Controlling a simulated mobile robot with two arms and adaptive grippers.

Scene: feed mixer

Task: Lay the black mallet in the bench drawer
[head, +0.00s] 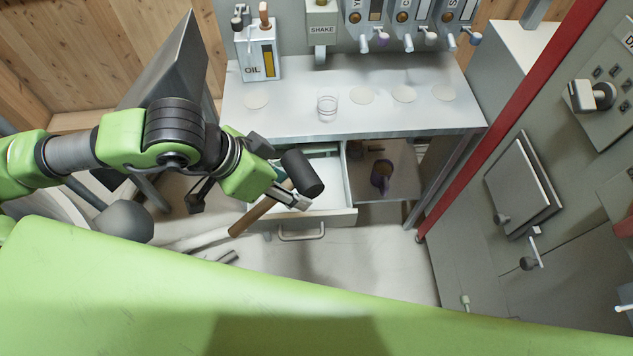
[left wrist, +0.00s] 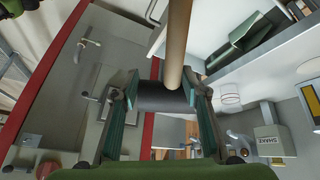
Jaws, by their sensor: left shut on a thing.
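The black mallet has a black cylindrical head (head: 303,173) and a wooden handle (head: 258,214). My left gripper (head: 291,198) is shut on it. In the left wrist view the black head (left wrist: 162,98) lies between the fingers and the handle (left wrist: 179,40) runs up out of the picture. In the head view the mallet overlaps the left part of the bench drawer (head: 335,214), and the handle slants down to the left past its front. My right gripper is not in view.
The bench top (head: 290,113) carries an oil can (head: 257,55) and a clear glass (head: 327,107). A dark mug (head: 381,176) stands on a shelf right of the drawer. A red post (head: 500,120) rises at the right. A dark green thing (left wrist: 250,38) shows in the left wrist view.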

